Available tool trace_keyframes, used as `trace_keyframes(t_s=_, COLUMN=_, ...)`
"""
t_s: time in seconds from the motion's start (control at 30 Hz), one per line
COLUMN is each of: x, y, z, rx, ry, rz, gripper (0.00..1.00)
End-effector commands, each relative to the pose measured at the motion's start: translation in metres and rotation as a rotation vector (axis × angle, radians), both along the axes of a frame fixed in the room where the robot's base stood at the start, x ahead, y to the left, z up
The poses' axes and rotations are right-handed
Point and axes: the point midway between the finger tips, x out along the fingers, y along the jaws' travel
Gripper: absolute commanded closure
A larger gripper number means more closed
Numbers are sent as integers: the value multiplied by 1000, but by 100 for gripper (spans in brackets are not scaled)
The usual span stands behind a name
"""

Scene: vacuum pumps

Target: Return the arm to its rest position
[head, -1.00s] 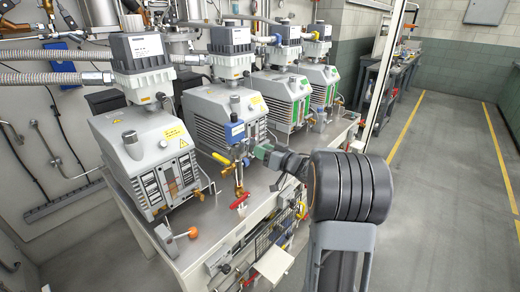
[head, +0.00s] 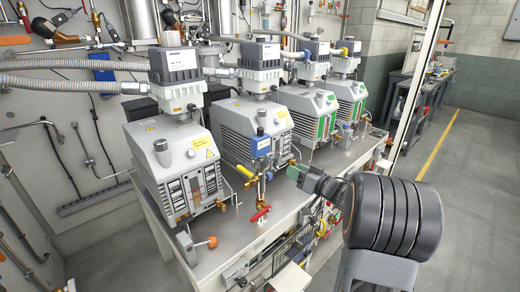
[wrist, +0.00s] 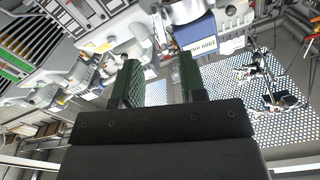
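My gripper (head: 296,172) shows in the head view at the end of my dark arm, in front of the bench near the middle pumps. In the wrist view my gripper (wrist: 158,84) has two green-padded fingers set apart with a clear gap between them. Nothing is held between them. A blue box-shaped part (head: 261,146) on brass fittings stands to the left of the gripper, and a blue box with a white label (wrist: 197,42) shows beyond the fingers in the wrist view.
Several grey vacuum pumps (head: 173,168) stand in a row on a metal bench (head: 218,262). A red-handled valve (head: 260,214) and an orange knob (head: 211,242) are near its front edge. Open grey floor (head: 470,190) with a yellow line lies to the right.

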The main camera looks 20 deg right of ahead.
Motion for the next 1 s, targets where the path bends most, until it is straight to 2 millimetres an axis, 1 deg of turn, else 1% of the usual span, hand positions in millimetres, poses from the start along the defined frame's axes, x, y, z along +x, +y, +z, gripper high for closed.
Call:
trace_keyframes(t_s=0.1, x=0, y=0, z=0, rx=-12, ry=-5, rz=0, gripper=62)
trace_keyframes(t_s=0.17, x=2, y=-3, z=-4, rx=-52, ry=1, rz=-21, gripper=62)
trace_keyframes(t_s=0.27, x=7, y=-22, z=-18, rx=-145, ry=46, rz=-127, gripper=62)
trace_keyframes(t_s=0.37, x=6, y=-53, z=-46, rx=-251, ry=164, rz=-309, gripper=62)
trace_keyframes(t_s=0.4, x=1, y=-67, z=-56, rx=-297, ry=227, rz=-390, gripper=62)
trace_keyframes(t_s=0.47, x=-11, y=-82, z=-65, rx=-363, ry=332, rz=-501, gripper=62)
trace_keyframes(t_s=0.5, x=-21, y=-87, z=-69, rx=-401, ry=408, rz=-560, gripper=62)
trace_keyframes(t_s=0.57, x=-38, y=-88, z=-73, rx=-448, ry=531, rz=-629, gripper=62)
trace_keyframes(t_s=0.67, x=-72, y=-74, z=-74, rx=-499, ry=746, rz=-684, gripper=62)
trace_keyframes(t_s=0.7, x=-87, y=-62, z=-73, rx=-511, ry=834, rz=-686, gripper=62)
trace_keyframes(t_s=0.77, x=-112, y=-40, z=-70, rx=-519, ry=961, rz=-665, gripper=62)
trace_keyframes(t_s=0.8, x=-128, y=-22, z=-67, rx=-518, ry=1041, rz=-635, gripper=62)
trace_keyframes(t_s=0.87, x=-153, y=9, z=-59, rx=-508, ry=1148, rz=-568, gripper=62)
trace_keyframes(t_s=0.9, x=-169, y=31, z=-53, rx=-501, ry=1208, rz=-512, gripper=62)
trace_keyframes(t_s=0.97, x=-190, y=62, z=-44, rx=-487, ry=1272, rz=-430, gripper=62)
trace_keyframes(t_s=1.0, x=-202, y=80, z=-37, rx=-479, ry=1299, rz=-378, gripper=62)
